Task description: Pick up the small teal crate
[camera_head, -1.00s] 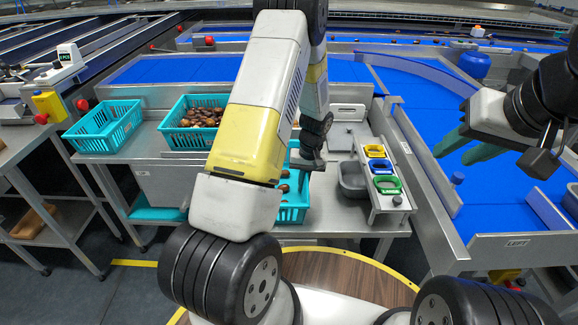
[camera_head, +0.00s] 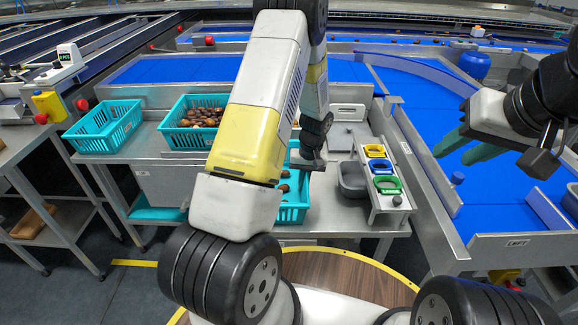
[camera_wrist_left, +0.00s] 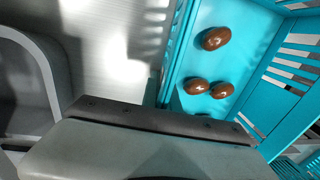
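A small teal crate (camera_head: 291,213) stands at the front of the metal table, mostly hidden behind my left arm in the head view. In the left wrist view the teal crate (camera_wrist_left: 282,102) fills the right side, with a few brown dates (camera_wrist_left: 216,38) on its floor. My left gripper (camera_head: 311,164) is at the crate's right rim in the head view; the wrist view shows its dark edge across the near end of the crate wall. Its finger gap is hidden, and I cannot tell whether it touches the rim. My right gripper (camera_head: 466,147) is empty, its teal fingers apart, above the blue conveyor.
A teal crate full of dates (camera_head: 172,139) and an empty teal crate (camera_head: 92,139) stand to the left. A grey bin (camera_head: 351,178) and a panel with yellow, blue and green rings (camera_head: 386,207) stand close on the right. A blue conveyor (camera_head: 408,88) runs behind.

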